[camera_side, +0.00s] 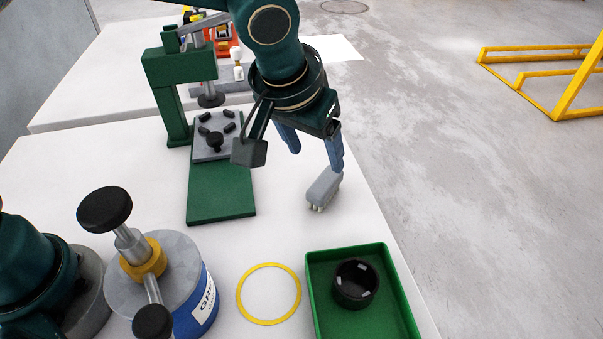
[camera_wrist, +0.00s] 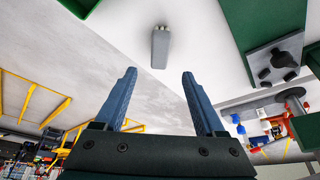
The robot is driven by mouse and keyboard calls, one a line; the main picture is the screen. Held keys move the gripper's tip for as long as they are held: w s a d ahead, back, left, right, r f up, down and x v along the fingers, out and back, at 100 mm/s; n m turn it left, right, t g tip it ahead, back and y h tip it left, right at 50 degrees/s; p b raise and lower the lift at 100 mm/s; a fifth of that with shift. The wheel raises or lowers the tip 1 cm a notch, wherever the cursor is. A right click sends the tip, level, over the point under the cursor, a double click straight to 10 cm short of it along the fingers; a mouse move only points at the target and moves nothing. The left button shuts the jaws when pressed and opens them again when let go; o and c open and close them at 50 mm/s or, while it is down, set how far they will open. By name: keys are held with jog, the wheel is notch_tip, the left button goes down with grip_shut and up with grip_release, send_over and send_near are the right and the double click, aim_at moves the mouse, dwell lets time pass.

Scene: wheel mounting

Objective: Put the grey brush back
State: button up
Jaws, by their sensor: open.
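The grey brush (camera_side: 325,186) is near the right edge of the white table, with pale bristles showing at its lower end. It also shows in the wrist view (camera_wrist: 160,47), ahead of the fingertips and roughly centred between them. My gripper (camera_side: 317,161) has its two blue fingers spread apart with nothing between them. In the side view, the right fingertip is close to the upper end of the brush; I cannot tell whether they touch. Both fingers show in the wrist view (camera_wrist: 160,73), apart from the brush.
A green tray (camera_side: 313,285) with a black cup (camera_side: 356,284) is at the front right, beside a yellow ring (camera_side: 269,294). A blue-and-grey grease pot (camera_side: 180,275) stands at front left. A green press (camera_side: 180,68) with a grey plate (camera_side: 215,150) stands behind left.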

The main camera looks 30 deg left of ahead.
jog(key=s+a+r, duration=0.6)
jog(key=s+a, duration=0.1)
jog(key=a, duration=0.4)
jog(key=s+a+f, duration=0.1)
jog(key=s+a, duration=0.1)
jog(key=s, duration=0.3)
jog(key=s+a+f+t, duration=0.1)
jog(key=s+a, duration=0.2)
jog(key=s, duration=0.2)
jog(key=shift+s+a, duration=0.15)
jog(key=shift+a, duration=0.15)
